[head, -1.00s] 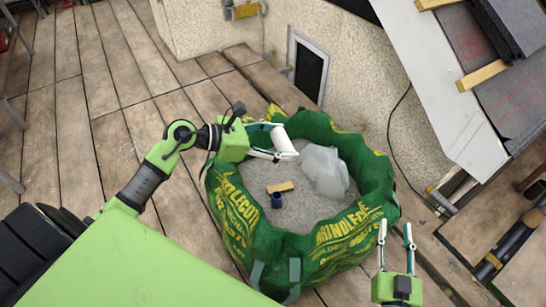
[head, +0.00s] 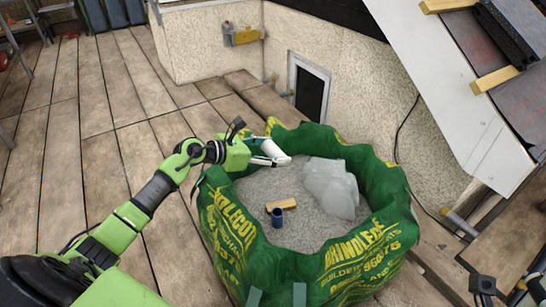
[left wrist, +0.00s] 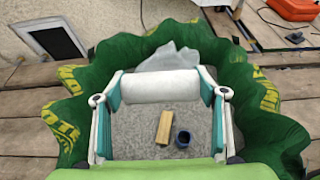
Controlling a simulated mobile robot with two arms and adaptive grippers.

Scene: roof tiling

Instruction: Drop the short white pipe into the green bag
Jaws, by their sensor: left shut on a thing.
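The short white pipe (head: 273,150) is held in my left gripper (head: 268,154), which is shut on it. In the left wrist view the white pipe (left wrist: 160,84) lies crosswise between the two fingers (left wrist: 160,98). The green bag (head: 235,232) stands open on the deck, with yellow lettering on its sides. My left gripper is above the far left part of the bag's opening, and the pipe appears over the inside.
Inside the bag are a crumpled pale sheet (head: 331,187), a small wood block (head: 281,206) and a dark blue ring or cup (head: 277,217) on a grey bed. A rough wall with a small window (head: 309,87) stands behind. A sloped roof (head: 455,85) is at right.

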